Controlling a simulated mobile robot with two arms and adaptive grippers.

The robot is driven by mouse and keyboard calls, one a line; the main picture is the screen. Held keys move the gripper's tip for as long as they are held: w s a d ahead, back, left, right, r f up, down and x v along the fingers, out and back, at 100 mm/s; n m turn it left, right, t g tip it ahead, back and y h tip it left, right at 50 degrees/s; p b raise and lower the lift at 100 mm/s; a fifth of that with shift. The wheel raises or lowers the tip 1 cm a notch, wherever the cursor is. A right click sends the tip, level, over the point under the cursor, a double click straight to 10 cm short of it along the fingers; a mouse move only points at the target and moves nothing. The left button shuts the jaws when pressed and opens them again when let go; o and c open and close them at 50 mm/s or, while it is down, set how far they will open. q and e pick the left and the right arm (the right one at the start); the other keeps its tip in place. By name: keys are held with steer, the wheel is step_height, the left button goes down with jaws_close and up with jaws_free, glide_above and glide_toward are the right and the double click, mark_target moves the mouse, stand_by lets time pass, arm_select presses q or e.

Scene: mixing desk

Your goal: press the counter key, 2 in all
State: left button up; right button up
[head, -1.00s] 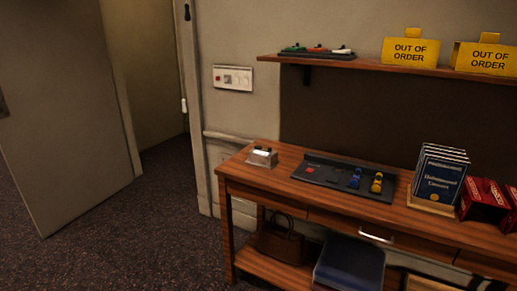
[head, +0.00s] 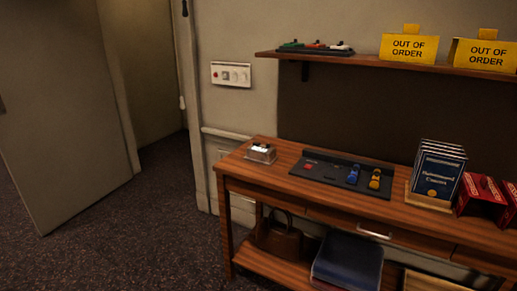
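A small silver device with a dark top, which may be the counter (head: 261,153), sits on the left end of the wooden desk (head: 240,168). Its key is too small to make out. To its right lies a black control panel (head: 335,178) with a red button (head: 309,166), a blue control (head: 353,174) and a yellow control (head: 375,179). Neither of my grippers shows in the head view.
A shelf (head: 385,64) above holds yellow signs (head: 408,47) and small coloured items. Blue booklets (head: 438,172) and red boxes (head: 480,197) stand at the desk's right. A bag (head: 279,239) sits below. An open door (head: 65,115) and free carpet (head: 130,235) lie left.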

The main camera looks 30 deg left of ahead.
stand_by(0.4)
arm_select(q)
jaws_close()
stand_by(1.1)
